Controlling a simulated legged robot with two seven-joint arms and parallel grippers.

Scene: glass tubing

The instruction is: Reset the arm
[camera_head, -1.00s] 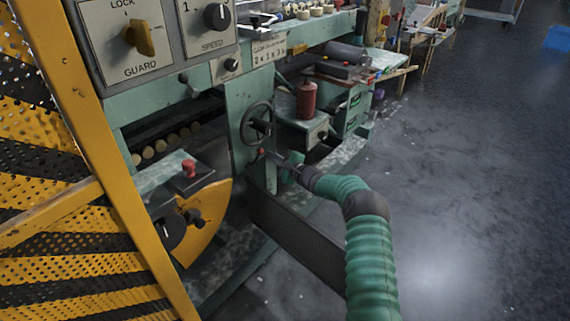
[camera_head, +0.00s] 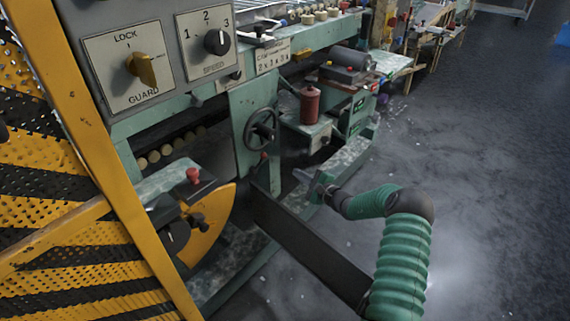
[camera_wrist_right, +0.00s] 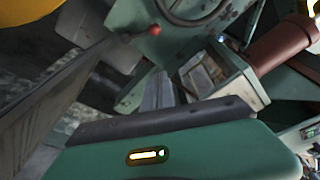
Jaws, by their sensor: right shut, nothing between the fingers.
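My right arm comes in from the lower right in the head view, in a green ribbed sleeve. Its gripper (camera_head: 303,176) is shut and empty, in open air in front of the machine and to the right of the handwheel (camera_head: 261,129). The fingers point up and left. A gap shows between them and the handwheel's red-tipped handle (camera_head: 263,156). In the right wrist view the shut fingers (camera_wrist_right: 160,92) show above the green gripper body, with the red knob (camera_wrist_right: 153,29) and part of the wheel ahead. My left gripper is not in view.
A green machine has a control panel with a GUARD switch (camera_head: 142,68) and a SPEED dial (camera_head: 216,42). A yellow mesh guard (camera_head: 45,155) fills the left side. A red cylinder (camera_head: 309,105) stands behind my gripper. Open floor (camera_head: 480,160) lies to the right.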

